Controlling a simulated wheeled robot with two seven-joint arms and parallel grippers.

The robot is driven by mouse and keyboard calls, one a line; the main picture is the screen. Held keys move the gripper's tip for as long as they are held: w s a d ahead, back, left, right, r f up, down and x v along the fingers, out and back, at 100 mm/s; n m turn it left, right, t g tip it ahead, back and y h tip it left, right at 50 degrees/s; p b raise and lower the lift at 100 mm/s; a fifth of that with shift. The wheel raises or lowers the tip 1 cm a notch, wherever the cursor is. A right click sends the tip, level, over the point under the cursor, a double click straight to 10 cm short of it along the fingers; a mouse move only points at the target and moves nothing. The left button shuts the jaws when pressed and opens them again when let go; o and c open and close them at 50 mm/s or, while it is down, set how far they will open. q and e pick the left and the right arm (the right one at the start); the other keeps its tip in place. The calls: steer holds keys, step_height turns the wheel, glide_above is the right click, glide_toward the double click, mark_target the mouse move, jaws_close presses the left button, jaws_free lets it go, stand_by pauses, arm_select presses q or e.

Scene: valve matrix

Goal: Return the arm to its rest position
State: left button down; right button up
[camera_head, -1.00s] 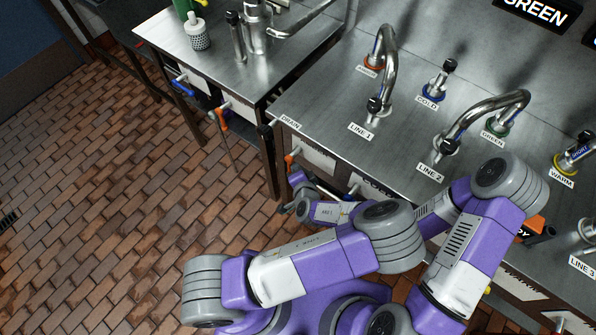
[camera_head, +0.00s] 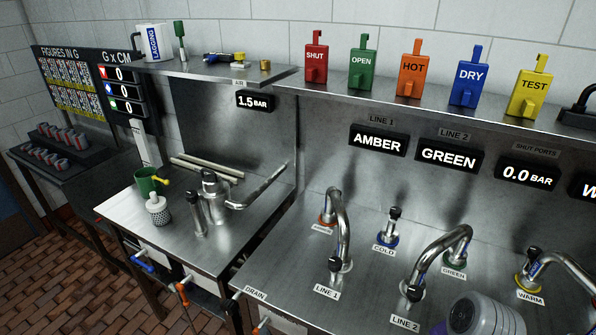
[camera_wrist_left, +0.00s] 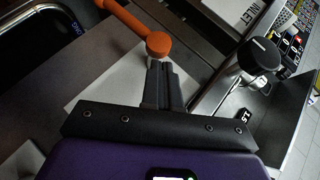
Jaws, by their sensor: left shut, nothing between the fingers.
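My left gripper (camera_wrist_left: 159,64) shows in the left wrist view, its two dark fingers shut together with nothing between them. An orange lever with a round end (camera_wrist_left: 158,44) lies just beyond the fingertips; I cannot tell whether they touch. In the head view, a grey and purple part of my own arm (camera_head: 484,314) shows at the bottom edge, in front of the steel bench. The left gripper itself is hidden or out of frame there. My right gripper is in neither view.
In the left wrist view, a black-topped valve (camera_wrist_left: 262,55) stands right of the fingers. In the head view, curved pipes (camera_head: 344,225) rise from the steel bench. Coloured tags (camera_head: 413,72) stand on the shelf.

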arm_select(q)
steer(key=s+a+f+n+g+h, duration=0.2)
steer(key=s+a+f+n+g, duration=0.15)
steer(key=s+f+g, duration=0.6)
steer(key=s+d+f+n+h, duration=0.2)
steer(key=s+d+n+h, duration=0.4)
steer(key=s+n+h, duration=0.1)
steer(key=shift+s+d+f+g+h, duration=0.25)
steer(key=shift+s+f+g+h, duration=0.1)
steer(key=shift+h, duration=0.15)
